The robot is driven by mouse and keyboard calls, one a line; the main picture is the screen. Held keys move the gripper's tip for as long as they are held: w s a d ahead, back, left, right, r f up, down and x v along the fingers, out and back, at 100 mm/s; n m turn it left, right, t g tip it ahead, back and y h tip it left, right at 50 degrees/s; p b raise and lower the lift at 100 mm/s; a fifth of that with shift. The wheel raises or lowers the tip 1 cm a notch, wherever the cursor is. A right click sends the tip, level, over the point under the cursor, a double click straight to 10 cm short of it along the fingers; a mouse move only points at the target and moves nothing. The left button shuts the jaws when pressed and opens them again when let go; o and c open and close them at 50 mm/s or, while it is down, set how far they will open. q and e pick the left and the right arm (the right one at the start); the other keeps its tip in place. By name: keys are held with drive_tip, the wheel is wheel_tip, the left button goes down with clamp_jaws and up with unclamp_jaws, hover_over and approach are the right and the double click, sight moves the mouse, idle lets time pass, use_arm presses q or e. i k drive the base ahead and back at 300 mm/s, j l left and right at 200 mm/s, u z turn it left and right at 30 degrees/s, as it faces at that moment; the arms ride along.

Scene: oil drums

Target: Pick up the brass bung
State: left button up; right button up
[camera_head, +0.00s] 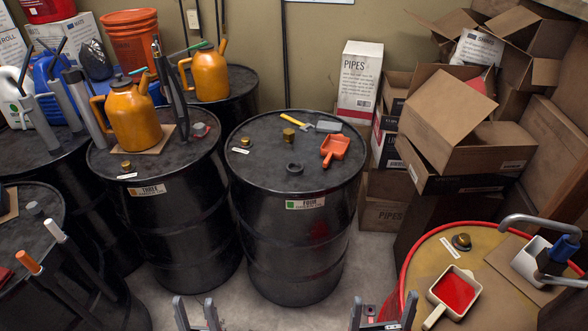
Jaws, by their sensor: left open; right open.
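A brass bung (289,134) stands on top of the black drum labelled FOUR (306,204), near the middle of its lid. A smaller brass fitting (245,143) is at that lid's left edge. Another brass fitting (126,166) is on the drum labelled THREE (146,190), and one more (461,241) is on the yellow-topped drum. My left gripper (196,312) is open and empty at the bottom edge, in front of the drums. My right gripper (383,314) is open at the bottom edge, further right. Both are well apart from the bung, and their lower parts are cut off.
On drum FOUR lie a dark ring (294,168), an orange scoop (334,149) and a yellow-handled scraper (310,122). Orange oil cans (130,118) stand on drums to the left. Cardboard boxes (452,124) fill the right. A red-rimmed drum (428,241) stands front right.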

sight(288, 134)
drive_tip(key=i+j+u, duration=0.35)
drive_tip(key=i, duration=0.3)
drive_tip(key=i+u, duration=0.35)
drive_tip(key=i, duration=0.3)
drive_tip(key=l, duration=0.05)
